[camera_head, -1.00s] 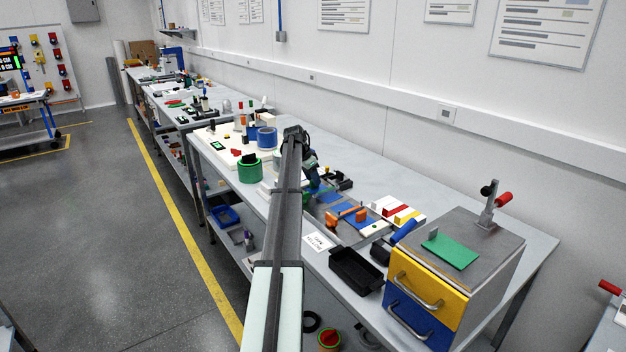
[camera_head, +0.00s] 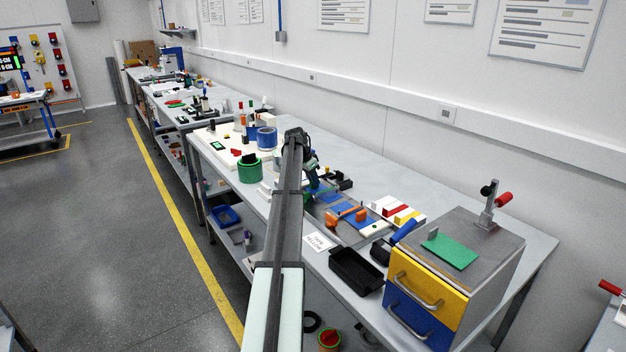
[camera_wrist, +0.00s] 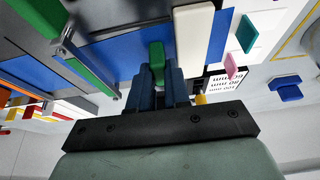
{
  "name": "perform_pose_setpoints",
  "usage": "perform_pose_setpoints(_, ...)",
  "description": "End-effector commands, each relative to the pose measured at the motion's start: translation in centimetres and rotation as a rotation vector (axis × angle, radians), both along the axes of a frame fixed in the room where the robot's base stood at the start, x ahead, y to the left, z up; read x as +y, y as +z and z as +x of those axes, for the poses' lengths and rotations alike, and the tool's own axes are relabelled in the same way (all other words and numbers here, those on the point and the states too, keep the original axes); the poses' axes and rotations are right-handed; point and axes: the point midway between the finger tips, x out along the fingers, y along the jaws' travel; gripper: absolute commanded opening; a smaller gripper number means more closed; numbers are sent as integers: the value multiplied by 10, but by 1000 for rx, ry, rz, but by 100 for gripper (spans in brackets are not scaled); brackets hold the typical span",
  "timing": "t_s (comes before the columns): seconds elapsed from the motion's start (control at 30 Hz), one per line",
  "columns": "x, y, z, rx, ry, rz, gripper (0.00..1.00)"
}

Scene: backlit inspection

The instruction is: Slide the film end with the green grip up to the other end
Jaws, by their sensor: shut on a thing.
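In the wrist view, my gripper (camera_wrist: 158,84) is shut on a small green grip (camera_wrist: 157,56), with a finger on each side of it. The green grip stands over a blue film-like sheet (camera_wrist: 125,58). A white bar (camera_wrist: 195,40) lies just right of the grip, and more blue sheet (camera_wrist: 218,36) shows beyond the bar. I cannot tell which edge is the other film end. In the head view, my gripper is mostly hidden behind my arm, and the green grip cannot be made out there.
In the wrist view, a long green strip (camera_wrist: 72,45) and a metal rail lie left; teal (camera_wrist: 246,34) and pink (camera_wrist: 233,66) pieces lie right. In the head view, a black tray (camera_head: 355,271) and a drawer box with a green plate (camera_head: 450,251) stand nearer on the bench.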

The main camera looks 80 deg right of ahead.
Motion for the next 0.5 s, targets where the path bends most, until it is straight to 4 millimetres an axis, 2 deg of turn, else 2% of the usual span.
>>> perform_pose_setpoints(0.17,4,0,-3,0,-1,0,0)
perform_pose_setpoints(0.33,21,0,-20,0,-1,0,0)
perform_pose_setpoints(0.5,21,0,-21,1,-1,1,0)
